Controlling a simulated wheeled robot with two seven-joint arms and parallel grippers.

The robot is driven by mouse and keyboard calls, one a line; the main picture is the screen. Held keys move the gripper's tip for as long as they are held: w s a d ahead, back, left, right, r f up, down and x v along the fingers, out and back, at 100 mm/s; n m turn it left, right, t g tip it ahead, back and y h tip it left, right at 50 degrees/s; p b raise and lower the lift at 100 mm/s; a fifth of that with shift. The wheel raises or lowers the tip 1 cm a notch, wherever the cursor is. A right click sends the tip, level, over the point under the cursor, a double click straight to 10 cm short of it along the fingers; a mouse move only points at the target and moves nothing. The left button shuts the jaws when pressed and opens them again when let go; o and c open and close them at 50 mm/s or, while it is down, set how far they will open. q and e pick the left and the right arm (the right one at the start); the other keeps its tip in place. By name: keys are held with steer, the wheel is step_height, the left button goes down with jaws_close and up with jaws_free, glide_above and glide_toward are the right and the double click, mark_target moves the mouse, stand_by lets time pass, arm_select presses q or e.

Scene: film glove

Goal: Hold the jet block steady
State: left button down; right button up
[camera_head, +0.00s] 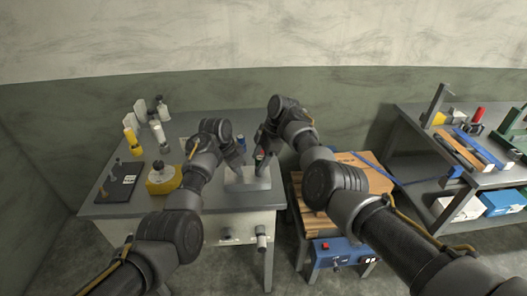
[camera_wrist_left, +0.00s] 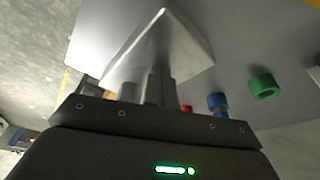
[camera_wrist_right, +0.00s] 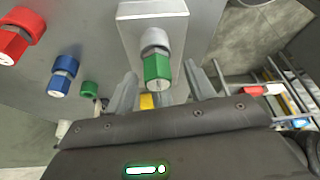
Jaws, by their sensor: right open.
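The jet block, a grey metal block on a flat plate, stands on the left workbench in the head view (camera_head: 250,182). It shows large in the left wrist view (camera_wrist_left: 165,45) and at the top of the right wrist view (camera_wrist_right: 152,12). A green-tipped fitting (camera_wrist_right: 157,68) sticks out of its face. My left gripper (camera_wrist_left: 148,85) has its fingers at the block's near side; whether they grip it is hidden. My right gripper (camera_wrist_right: 160,85) is open, its fingers on either side of the green fitting, with no contact visible.
A yellow-based container (camera_head: 163,180), a black board (camera_head: 118,183) and bottles stand on the bench's left. A wooden-topped cart (camera_head: 350,178) and shelf bench (camera_head: 420,150) are at right.

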mark_target(260, 158)
arm_select(q)
steer(key=shift+s+f, duration=0.2)
steer(key=shift+f, duration=0.2)
arm_select(e)
steer(key=shift+f, duration=0.15)
steer(key=shift+c, duration=0.4)
steer(key=c, duration=1)
steer(key=shift+r, duration=2.75)
steer(key=shift+r, duration=0.15)
steer(key=shift+r, duration=1.4)
arm_select(q)
steer(key=shift+r, duration=0.1)
